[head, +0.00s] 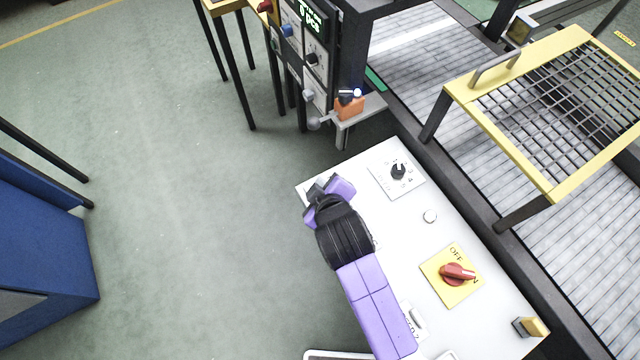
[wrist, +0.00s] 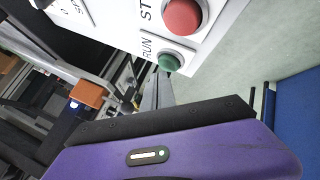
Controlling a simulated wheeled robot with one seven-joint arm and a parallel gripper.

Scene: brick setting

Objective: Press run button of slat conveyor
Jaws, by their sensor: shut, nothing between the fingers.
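The green run button (wrist: 169,62) sits on a white panel in the wrist view, beside the printed word RUN. A larger red button (wrist: 183,14) is next to it, by lettering that starts with ST. My gripper (wrist: 160,78) is shut and empty, its fingertips very close to the green button; I cannot tell whether they touch it. In the head view my gripper (head: 320,193) is over the left end of the white control panel (head: 388,232) and hides the run button. The slat conveyor (head: 440,72) runs along the panel's right side.
A yellow mesh guard (head: 555,190) stands over the conveyor. A dark control rack (head: 308,50) stands behind. Floor at left is clear up to a blue cabinet (head: 40,250).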

